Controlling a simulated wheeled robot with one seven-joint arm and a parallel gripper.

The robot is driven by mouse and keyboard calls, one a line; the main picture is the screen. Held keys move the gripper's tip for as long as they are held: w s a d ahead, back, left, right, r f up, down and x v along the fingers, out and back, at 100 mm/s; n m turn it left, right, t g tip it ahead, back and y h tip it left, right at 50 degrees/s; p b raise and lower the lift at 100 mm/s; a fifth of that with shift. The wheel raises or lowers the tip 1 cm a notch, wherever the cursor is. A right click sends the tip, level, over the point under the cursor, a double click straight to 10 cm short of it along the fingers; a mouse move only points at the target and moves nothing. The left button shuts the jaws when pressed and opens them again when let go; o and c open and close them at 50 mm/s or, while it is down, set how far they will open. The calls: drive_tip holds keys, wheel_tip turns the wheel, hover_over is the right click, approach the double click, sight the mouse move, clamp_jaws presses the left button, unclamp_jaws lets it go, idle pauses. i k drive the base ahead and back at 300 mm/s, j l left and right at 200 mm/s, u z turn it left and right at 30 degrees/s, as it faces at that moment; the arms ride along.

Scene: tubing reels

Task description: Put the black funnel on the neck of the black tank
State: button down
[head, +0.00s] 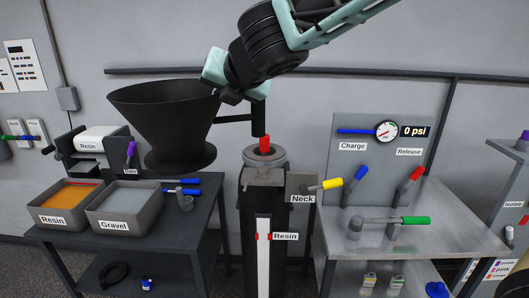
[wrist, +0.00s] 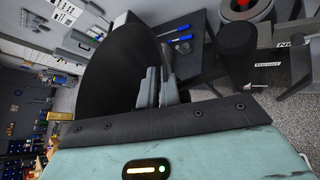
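The black funnel (head: 160,115) is upright, wide mouth up, above the back of the left table. Its round foot (head: 180,159) looks on or just over the tabletop; I cannot tell which. A bar runs right from it to an upright black cylinder (head: 258,119). My gripper (wrist: 158,88) is at the funnel's right side, its two grey fingers close together beside the cone. Whether they pinch it is hidden. In the head view the fingertips are mostly hidden near the rim. The black tank (head: 264,220) stands right of the funnel. Its grey neck (head: 264,174) has a red piece (head: 265,145) in it.
The left table holds a Resin tray (head: 65,220), a Gravel tray (head: 122,226) and blue-handled tools (head: 181,181). A yellow-handled lever (head: 324,184) sits beside the tank neck. A metal bench (head: 460,235) with Charge and Release valves stands right. A pipe (head: 400,74) runs along the wall.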

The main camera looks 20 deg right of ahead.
sight(274, 149)
drive_tip(key=i+l, duration=0.35)
drive_tip(key=l, duration=0.15)
drive_tip(key=i+l, duration=0.75)
drive_tip(key=l, duration=0.3)
